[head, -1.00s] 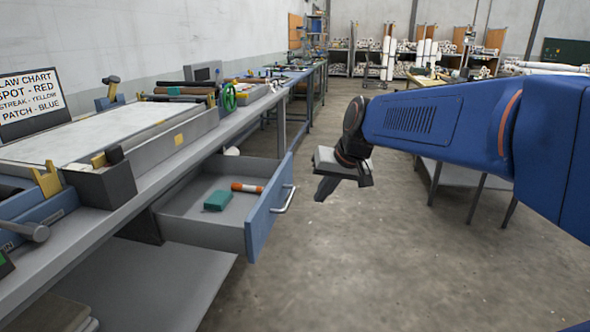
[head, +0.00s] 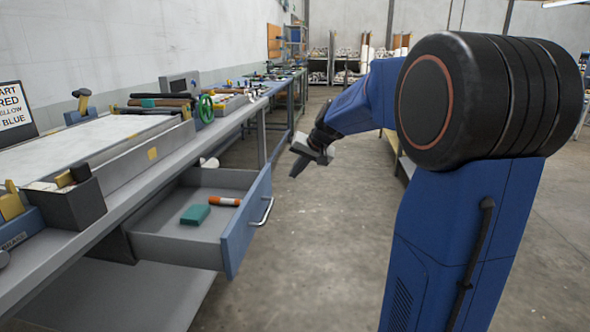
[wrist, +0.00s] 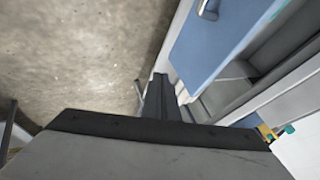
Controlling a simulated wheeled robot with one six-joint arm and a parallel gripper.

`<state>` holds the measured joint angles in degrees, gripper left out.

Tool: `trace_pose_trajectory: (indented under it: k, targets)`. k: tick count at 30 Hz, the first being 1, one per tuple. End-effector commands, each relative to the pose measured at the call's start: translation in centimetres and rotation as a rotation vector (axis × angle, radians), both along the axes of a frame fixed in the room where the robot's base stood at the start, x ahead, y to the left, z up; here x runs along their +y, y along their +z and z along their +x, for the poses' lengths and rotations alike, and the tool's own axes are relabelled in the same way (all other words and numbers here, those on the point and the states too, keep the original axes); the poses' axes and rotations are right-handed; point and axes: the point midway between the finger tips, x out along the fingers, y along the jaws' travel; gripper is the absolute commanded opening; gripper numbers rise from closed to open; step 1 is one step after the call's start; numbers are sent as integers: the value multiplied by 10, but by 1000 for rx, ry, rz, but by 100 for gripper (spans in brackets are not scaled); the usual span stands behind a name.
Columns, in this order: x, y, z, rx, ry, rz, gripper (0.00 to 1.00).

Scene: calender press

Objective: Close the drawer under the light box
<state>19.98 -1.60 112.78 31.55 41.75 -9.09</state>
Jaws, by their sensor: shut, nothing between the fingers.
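The drawer (head: 180,248) under the light box (head: 100,140) is pulled well out. It has a blue front panel (head: 240,230) with a silver bar handle (head: 264,212). Inside lie a green block (head: 195,214) and an orange-and-white tube (head: 224,201). My gripper (head: 298,167) is shut and empty, pointing down, beyond and to the right of the drawer front, apart from it. In the wrist view my shut fingers (wrist: 160,98) show over the floor beside the drawer, with the blue front (wrist: 215,45) and part of the handle (wrist: 208,10) at upper right.
The concrete floor (head: 310,240) right of the drawer is clear. Racks with rolls stand at the back.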

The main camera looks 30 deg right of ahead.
Motion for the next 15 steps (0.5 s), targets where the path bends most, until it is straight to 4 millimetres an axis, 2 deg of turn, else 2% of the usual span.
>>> trace_pose_trajectory:
  k: [11, 15]
  targets:
    - [12, -54, 39, 2, 2, -1, 0]
    - [29, -52, 50, 0, 4, -1, 0]
